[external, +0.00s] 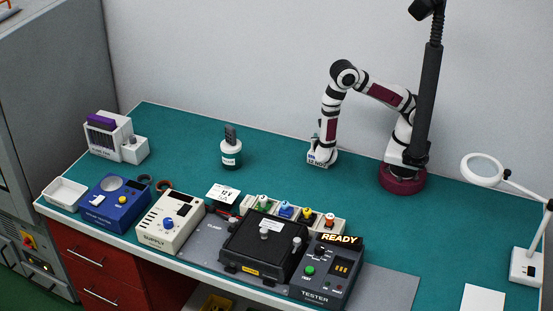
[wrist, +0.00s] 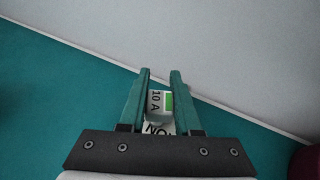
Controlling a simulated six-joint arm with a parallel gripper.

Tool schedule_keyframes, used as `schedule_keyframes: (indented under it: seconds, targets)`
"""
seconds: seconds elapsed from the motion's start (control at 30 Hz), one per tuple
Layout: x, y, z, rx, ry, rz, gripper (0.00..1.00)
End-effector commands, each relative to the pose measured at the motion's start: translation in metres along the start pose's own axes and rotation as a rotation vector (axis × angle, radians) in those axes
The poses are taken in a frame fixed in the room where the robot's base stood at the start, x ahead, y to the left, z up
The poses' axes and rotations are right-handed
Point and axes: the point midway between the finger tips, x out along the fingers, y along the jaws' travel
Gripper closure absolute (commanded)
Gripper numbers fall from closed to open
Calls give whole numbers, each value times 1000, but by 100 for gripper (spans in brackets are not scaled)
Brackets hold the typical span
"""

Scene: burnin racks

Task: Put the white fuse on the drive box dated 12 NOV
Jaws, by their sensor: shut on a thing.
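In the external view, a small white box (external: 320,162) marked "12 NOV" stands on the bench at the back, under my gripper (external: 317,146). In the wrist view, my gripper (wrist: 160,74) points down over this box. Its fingers are shut on a small pale piece, taken as the white fuse (wrist: 156,117). A white label reading "10 A" with a green patch shows between the fingers, and part of "NOV" shows nearer the palm. The fuse is largely hidden; I cannot tell whether it touches the box.
A rack (external: 340,228) with several coloured pieces stands behind a black case (external: 262,246) and the tester (external: 328,270). A lamp magnifier (external: 482,170) is at right. The bench between bottle and box is clear.

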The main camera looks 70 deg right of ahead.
Motion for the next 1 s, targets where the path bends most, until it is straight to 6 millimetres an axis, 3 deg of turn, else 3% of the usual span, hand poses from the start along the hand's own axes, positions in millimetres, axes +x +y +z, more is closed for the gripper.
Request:
schedule_keyframes:
  seconds: [0.1,0.13,0.3,0.63,1.0]
  targets:
    - [1,0,-3,-1,0,0,100]
    - [1,0,-3,0,0,0,65]
    - [1,0,-2,0,0,0,38]
    - [-4,1,1,0,0,3,38]
    - [-90,1,0,0,1,6,38]
